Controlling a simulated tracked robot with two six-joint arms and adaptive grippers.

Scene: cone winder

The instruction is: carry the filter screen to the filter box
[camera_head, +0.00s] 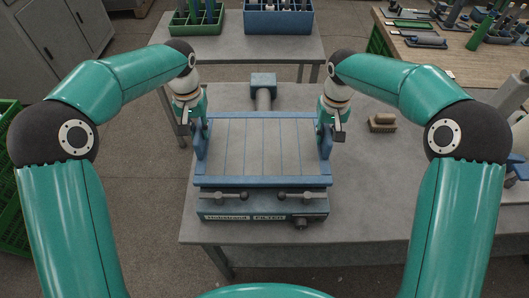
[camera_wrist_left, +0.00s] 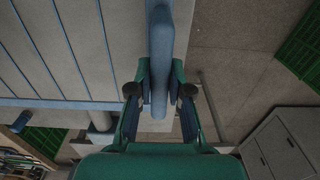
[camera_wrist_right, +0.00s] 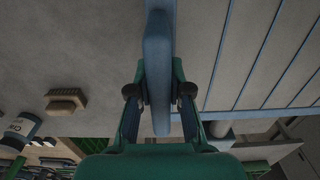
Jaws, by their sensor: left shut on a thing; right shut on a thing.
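The filter screen (camera_head: 262,148) is a flat grey panel with blue ribs and a blue frame, held level over the filter box. My left gripper (camera_head: 202,130) is shut on the screen's left blue handle (camera_wrist_left: 160,60). My right gripper (camera_head: 327,125) is shut on its right blue handle (camera_wrist_right: 157,60). The filter box (camera_head: 262,208) is a blue-grey unit on the table, with a FILTER label and lever handles at its front. The screen hides the box's top. I cannot tell whether the screen touches it.
A grey table (camera_head: 375,190) carries the box. A blue pipe fitting (camera_head: 263,88) stands behind the screen. A wooden brush (camera_head: 382,122) lies to the right. Behind are a table with blue and green bins (camera_head: 280,20) and a wooden bench (camera_head: 455,60).

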